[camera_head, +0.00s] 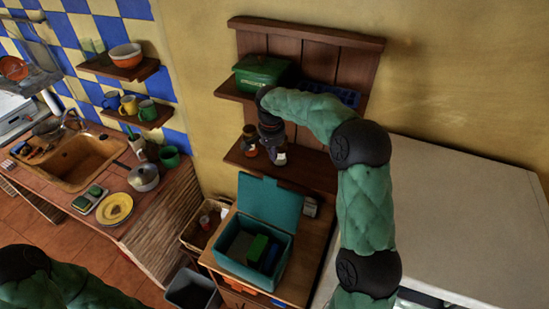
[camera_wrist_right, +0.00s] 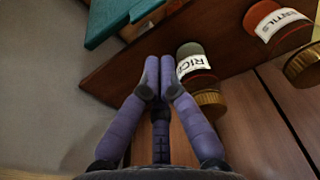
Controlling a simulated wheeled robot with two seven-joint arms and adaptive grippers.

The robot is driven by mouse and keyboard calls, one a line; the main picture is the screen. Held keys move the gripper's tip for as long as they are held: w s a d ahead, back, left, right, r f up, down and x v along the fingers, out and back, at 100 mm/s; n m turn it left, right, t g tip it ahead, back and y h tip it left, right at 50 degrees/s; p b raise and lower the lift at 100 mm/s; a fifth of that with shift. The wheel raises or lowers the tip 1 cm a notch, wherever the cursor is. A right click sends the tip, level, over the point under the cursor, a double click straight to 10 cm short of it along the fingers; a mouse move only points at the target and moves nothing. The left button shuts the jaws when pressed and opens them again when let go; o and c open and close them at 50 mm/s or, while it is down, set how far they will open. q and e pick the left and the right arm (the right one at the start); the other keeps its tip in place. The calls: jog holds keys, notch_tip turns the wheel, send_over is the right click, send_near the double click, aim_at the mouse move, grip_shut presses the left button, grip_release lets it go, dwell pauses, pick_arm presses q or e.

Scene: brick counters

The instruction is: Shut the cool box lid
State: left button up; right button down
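The teal cool box (camera_head: 283,262) stands on a small wooden cabinet, with its lid (camera_head: 270,202) standing open at its back. Inside are a green block (camera_head: 257,248) and other dark items. A teal edge, apparently the lid (camera_wrist_right: 112,18), shows at the top left of the right wrist view. My right gripper (camera_head: 274,148) is above and behind the lid, by the lower wall shelf. In the wrist view its fingers (camera_wrist_right: 160,65) meet at the tips with nothing between them. My left arm shows at the lower left; its gripper is out of view.
A rice jar (camera_wrist_right: 205,85) is close beside the right fingertips, on the wooden shelf (camera_wrist_right: 140,60); a lentils jar (camera_wrist_right: 285,35) stands further right. A green box (camera_head: 262,73) sits on the upper shelf. A basket (camera_head: 197,235) and a grey bin (camera_head: 192,290) are left of the cabinet.

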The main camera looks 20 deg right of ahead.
notch_tip(320, 180, down, 10)
jog(key=shift+s+d+r+p, duration=0.15)
jog(key=shift+r+p, duration=0.1)
jog(key=shift+p, duration=0.9)
